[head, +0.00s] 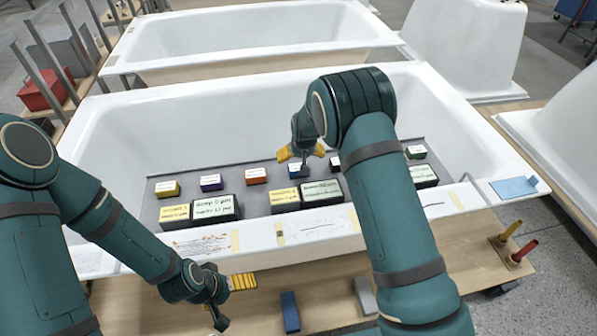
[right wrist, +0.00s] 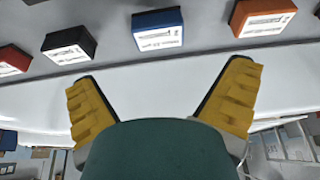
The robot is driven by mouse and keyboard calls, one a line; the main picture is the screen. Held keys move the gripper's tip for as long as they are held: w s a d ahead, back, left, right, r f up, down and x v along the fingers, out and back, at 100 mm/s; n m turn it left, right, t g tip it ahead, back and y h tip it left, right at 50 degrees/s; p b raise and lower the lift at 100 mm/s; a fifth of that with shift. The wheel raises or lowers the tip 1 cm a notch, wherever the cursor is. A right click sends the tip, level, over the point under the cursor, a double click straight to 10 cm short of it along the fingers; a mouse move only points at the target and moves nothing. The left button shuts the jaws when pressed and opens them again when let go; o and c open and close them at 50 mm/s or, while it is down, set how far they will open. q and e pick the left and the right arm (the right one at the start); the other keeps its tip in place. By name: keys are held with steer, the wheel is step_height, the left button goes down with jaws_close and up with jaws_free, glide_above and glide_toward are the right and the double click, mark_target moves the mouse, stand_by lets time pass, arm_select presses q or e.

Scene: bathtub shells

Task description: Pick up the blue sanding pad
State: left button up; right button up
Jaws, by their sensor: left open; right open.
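The blue sanding pad (head: 297,171), a small block with a white label, sits in the back row of blocks on a grey mat inside the near bathtub. In the right wrist view, the blue pad (right wrist: 157,30) lies beyond the fingertips, between the two fingers' lines and apart from them. My right gripper (head: 302,152) is open and empty, just above the blue pad in the head view; its spread yellow fingers (right wrist: 163,78) show in the wrist view. My left gripper (head: 238,296) is open and empty, low in front of the tub near the wooden plank.
Orange-red (head: 256,176) and purple (head: 210,183) blocks stand left of the blue pad; a dark block (head: 335,162) is close on its right. Larger labelled blocks (head: 321,193) stand in front. The tub rim (head: 310,233) lies between the grippers. A blue strip (head: 290,311) lies on the plank.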

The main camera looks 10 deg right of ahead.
mark_target(299, 166)
steer(key=x, duration=0.4)
steer(key=shift+w+f, duration=0.1)
steer(key=shift+f, duration=0.1)
steer(key=shift+b+x, duration=0.7)
steer(key=shift+x, duration=2.15)
steer(key=shift+c, duration=0.3)
steer(key=c, duration=1)
